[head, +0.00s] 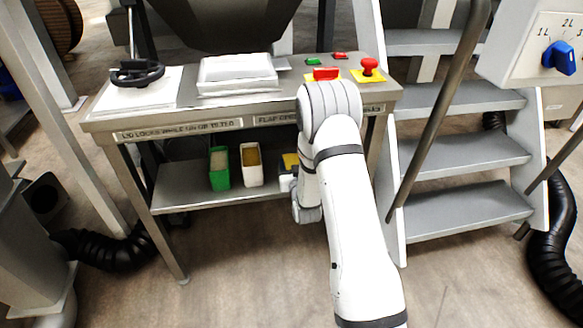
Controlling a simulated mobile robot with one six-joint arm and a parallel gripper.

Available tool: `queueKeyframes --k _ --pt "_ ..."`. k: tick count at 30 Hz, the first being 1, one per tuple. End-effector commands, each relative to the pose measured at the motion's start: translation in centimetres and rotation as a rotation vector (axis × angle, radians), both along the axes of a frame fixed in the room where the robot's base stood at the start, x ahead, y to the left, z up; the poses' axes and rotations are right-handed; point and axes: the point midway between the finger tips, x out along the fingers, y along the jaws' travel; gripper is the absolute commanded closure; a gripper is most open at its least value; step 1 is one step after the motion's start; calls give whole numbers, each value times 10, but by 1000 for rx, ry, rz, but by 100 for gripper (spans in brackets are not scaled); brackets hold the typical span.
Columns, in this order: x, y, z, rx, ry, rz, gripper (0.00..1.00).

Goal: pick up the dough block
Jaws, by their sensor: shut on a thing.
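I cannot pick out a dough block with certainty. A white slab-like block or tray (237,72) lies on the grey metal table (190,110), and I cannot tell what it is. On the lower shelf stand a green bin (219,172) and a white bin (252,170), each with tan or yellowish contents. A partly hidden container with yellow on top (290,163) stands to their right, beside my arm. My arm reaches over the table's front edge and bends down before the shelf. My gripper and anything in it are hidden behind the arm.
A black handwheel (137,73) sits at the table's left. Grey steps (465,155) with a handrail stand right. Black hoses lie on the floor at both sides. The floor before the table is clear.

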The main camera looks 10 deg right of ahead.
Motion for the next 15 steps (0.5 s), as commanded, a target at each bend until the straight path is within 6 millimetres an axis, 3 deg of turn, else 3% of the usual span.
queueKeyframes --k 8,15 --pt "0 1 0 0 0 1 77" --pt "0 1 3 0 -2 1 77"
